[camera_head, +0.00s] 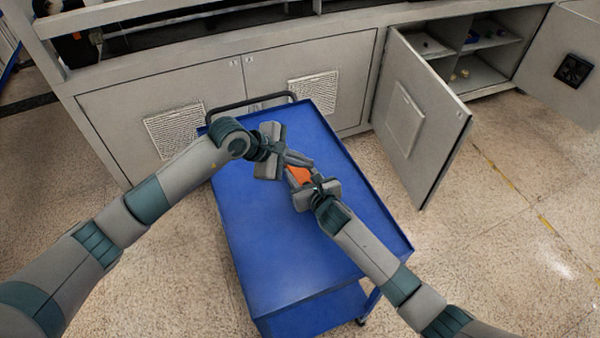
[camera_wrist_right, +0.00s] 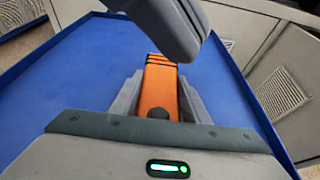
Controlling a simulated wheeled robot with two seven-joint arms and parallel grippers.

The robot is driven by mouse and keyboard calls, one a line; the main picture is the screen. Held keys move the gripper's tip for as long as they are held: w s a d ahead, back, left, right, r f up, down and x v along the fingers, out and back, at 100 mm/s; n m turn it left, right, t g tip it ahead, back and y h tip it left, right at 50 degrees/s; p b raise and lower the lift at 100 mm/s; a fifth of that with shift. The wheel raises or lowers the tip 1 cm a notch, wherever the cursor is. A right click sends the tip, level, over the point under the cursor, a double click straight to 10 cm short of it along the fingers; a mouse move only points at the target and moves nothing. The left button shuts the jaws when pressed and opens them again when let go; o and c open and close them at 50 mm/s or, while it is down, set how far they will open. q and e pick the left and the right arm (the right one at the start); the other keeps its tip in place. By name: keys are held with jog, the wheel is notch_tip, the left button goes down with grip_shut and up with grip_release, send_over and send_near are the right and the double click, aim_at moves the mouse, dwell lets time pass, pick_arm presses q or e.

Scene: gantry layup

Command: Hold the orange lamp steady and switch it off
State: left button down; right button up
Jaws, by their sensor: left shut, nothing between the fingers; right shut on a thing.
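The orange lamp (camera_head: 299,175) is over the blue cart top, partly hidden by both grippers. In the right wrist view the lamp (camera_wrist_right: 160,88) shows an orange body with dark stripes at its far end and a dark round button at its near end. My right gripper (camera_head: 302,181) is shut on the lamp, with a finger on each side of it. My left gripper (camera_head: 305,162) is shut and empty, right by the lamp. In the right wrist view the left gripper (camera_wrist_right: 190,50) hangs above the lamp's far end. I cannot tell whether it touches the lamp.
The blue cart (camera_head: 262,245) has a raised rim and a dark handle (camera_head: 250,103) at the back; its top is otherwise clear. Behind stand grey cabinets (camera_head: 120,110) with an open door (camera_head: 420,115) to the right. Speckled floor is free at right.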

dwell(0.3)
jog(key=o, duration=1.3)
jog(key=shift+s, duration=0.15)
jog(key=v, duration=1.1)
jog(key=shift+s+d+r, duration=0.15)
jog(key=shift+s+d, duration=0.05)
jog(key=shift+d, duration=0.05)
jog(key=shift+s, duration=0.15)
